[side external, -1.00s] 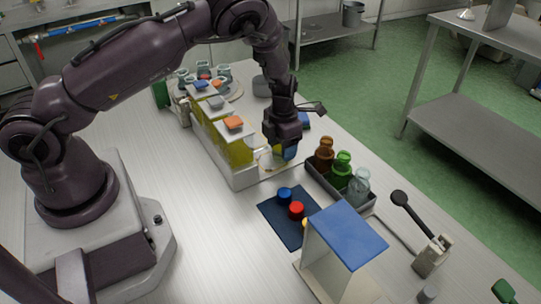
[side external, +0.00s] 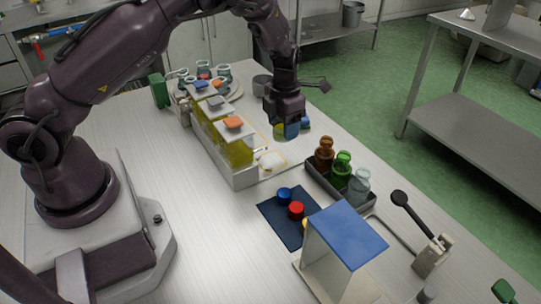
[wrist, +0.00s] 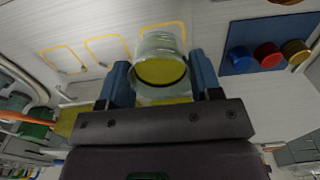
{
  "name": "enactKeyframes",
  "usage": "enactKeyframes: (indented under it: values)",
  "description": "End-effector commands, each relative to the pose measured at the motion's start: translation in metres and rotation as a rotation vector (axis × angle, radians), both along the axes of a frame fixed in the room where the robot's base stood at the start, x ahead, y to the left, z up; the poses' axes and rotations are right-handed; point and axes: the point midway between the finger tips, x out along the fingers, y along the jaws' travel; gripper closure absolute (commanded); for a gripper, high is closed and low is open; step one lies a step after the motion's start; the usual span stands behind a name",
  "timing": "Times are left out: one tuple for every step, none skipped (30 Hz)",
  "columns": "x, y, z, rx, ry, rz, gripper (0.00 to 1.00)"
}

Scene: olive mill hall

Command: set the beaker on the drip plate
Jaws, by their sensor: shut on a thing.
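My gripper (side external: 291,131) is shut on a clear beaker with yellow contents, between its blue fingers. The beaker (wrist: 160,60) shows plainly in the wrist view between the fingertips (wrist: 162,82); in the side view the fingers mostly hide it. A small pale patch with a yellow outline (side external: 271,161) lies beside the containers, nearer the camera than the gripper. I cannot tell for certain which flat piece is the drip plate.
The yellow-filled containers (side external: 234,150) have coloured-top lids. A dark rack (side external: 322,184) holds brown, green and clear bottles. A dark blue mat (side external: 270,212) carries coloured caps. A blue-topped stand (side external: 347,230) is in front. Yellow outlines (wrist: 104,48) mark the table. A grey pot (side external: 262,85) stands behind.

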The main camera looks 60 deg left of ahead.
Motion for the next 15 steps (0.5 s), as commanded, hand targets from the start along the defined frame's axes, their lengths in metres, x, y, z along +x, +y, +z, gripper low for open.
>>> enactKeyframes:
  values:
    - [0.0, 0.0, 0.0, 0.0, 0.0, 0.0, 0.59]
    - [0.0, 0.0, 0.0, 0.0, 0.0, 0.0, 0.59]
    - [0.0, 0.0, 0.0, 0.0, 0.0, 0.0, 0.59]
    - [0.0, 0.0, 0.0, 0.0, 0.0, 0.0, 0.59]
    - [0.0, 0.0, 0.0, 0.0, 0.0, 0.001, 0.59]
    - [0.0, 0.001, 0.0, 0.0, 0.0, 0.003, 0.59]
    - [0.0, 0.003, 0.0, 0.0, 0.0, 0.007, 0.59]
    - [-0.001, 0.006, 0.0, 0.0, 0.0, 0.013, 0.59]
    - [-0.002, 0.01, -0.002, 0.0, 0.003, 0.024, 0.59]
    - [-0.003, 0.015, -0.003, -0.001, 0.005, 0.034, 0.59]
    - [-0.003, 0.021, -0.004, -0.002, 0.005, 0.045, 0.59]
    - [-0.002, 0.029, -0.006, -0.004, 0.004, 0.058, 0.59]
    - [-0.001, 0.036, -0.007, -0.005, 0.004, 0.065, 0.59]
    - [0.001, 0.043, -0.008, -0.006, 0.004, 0.072, 0.59]
    - [0.003, 0.052, -0.01, -0.008, 0.004, 0.077, 0.59]
